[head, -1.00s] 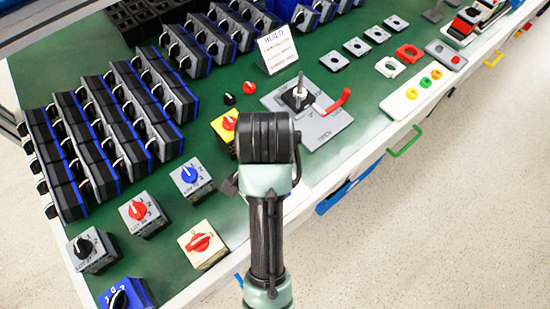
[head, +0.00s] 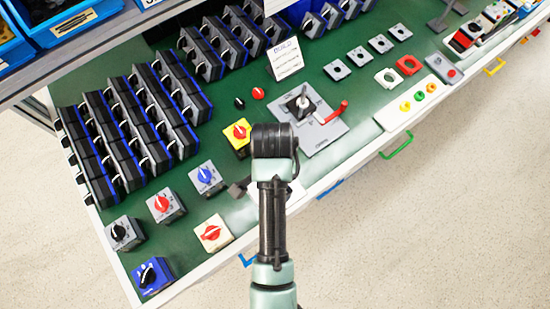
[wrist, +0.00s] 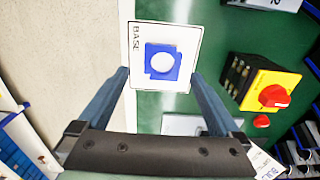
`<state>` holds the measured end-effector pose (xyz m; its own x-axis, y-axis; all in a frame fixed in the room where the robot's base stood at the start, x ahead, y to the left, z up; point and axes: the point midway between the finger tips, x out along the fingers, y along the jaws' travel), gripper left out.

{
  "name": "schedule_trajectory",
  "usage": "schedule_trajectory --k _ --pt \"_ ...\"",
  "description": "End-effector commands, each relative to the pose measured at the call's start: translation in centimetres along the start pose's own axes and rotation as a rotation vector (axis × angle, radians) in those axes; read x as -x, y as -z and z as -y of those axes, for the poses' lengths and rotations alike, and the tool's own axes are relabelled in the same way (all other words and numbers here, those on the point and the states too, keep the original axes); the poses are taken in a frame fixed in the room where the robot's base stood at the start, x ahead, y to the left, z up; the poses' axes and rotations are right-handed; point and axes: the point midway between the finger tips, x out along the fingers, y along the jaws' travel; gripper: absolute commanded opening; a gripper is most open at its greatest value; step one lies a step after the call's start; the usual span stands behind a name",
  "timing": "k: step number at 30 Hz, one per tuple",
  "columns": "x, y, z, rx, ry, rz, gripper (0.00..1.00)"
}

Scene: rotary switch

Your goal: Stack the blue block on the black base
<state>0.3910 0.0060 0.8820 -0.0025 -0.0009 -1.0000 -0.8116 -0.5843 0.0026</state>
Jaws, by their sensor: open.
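In the wrist view, a blue square piece (wrist: 161,71) with a white round centre lies on a white plate (wrist: 141,29) marked BASE. My gripper (wrist: 160,75) is open, with its two fingers on either side of the plate; the blue piece lies between them in the picture. I cannot tell how high the fingers are above it. In the head view my arm hides the plate and most of the gripper. A blue block (head: 144,282) with a black knob stands at the table's front left corner. I cannot pick out a separate black base with certainty.
A yellow block with a red knob (head: 238,134) stands close by, left of my arm; it also shows in the wrist view (wrist: 265,84). A grey plate with a red lever (head: 310,122) lies to the right. Several black switches fill the left. A card (head: 285,60) stands behind.

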Motion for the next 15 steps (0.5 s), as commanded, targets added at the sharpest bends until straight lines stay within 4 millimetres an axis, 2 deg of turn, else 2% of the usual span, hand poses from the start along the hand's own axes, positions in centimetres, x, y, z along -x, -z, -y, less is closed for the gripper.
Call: schedule_trajectory --k 3,8,15 --pt "-1.3 0.0 0.0 0.000 0.000 0.000 1.00" --pt "-2.2 0.1 0.1 0.000 0.001 0.000 1.00" --pt "-5.4 0.4 0.5 0.000 0.000 0.001 1.00"
